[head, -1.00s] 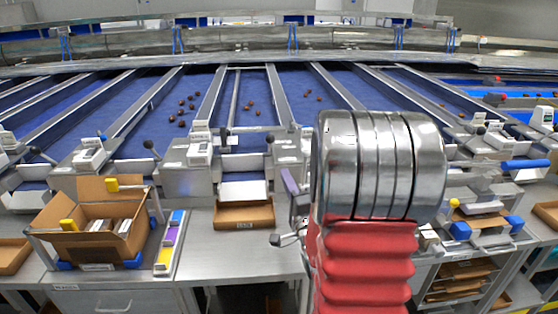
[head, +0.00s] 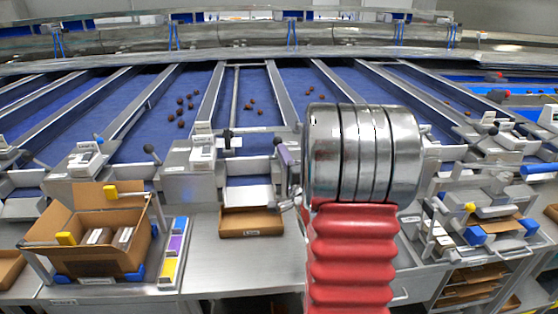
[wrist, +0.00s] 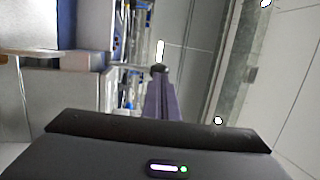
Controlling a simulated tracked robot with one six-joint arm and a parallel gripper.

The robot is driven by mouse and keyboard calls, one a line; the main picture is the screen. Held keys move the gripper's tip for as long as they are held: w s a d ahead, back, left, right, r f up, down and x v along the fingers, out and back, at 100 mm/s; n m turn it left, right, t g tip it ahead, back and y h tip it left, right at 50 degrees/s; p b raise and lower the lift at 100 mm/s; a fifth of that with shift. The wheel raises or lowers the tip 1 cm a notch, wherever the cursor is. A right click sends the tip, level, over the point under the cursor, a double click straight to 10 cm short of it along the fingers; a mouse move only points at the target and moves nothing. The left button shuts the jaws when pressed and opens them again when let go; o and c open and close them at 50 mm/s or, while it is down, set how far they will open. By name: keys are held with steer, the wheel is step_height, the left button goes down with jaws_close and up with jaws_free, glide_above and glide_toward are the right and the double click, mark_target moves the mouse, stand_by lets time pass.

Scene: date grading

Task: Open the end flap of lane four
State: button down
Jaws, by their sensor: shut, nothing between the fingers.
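The lane with a brown tray (head: 251,221) at its foot has a grey end plate (head: 247,166), which I take as its flap. Blue belt colour shows below the plate. Lane numbers are unreadable, so I cannot confirm lane four. A lever with a black ball knob (head: 277,141) stands at this lane's right side. My gripper (head: 283,152) has narrow purple fingers, shut and empty, just below the knob. In the wrist view a dark knob (wrist: 160,68) lies at the fingertips; whether they touch it is unclear. My arm hides the area to the right.
An open carton (head: 100,240) stands on the bench at left, beside a coloured strip (head: 174,250). Dates (head: 185,105) lie on the blue lanes. Another station with blue and yellow parts (head: 480,232) is at right. Bare steel bench (head: 215,262) lies around the tray.

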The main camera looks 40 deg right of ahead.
steer(key=shift+w+d, duration=0.15)
steer(key=shift+w, duration=0.15)
steer(key=shift+r, duration=0.1)
steer(key=shift+w+r, duration=0.1)
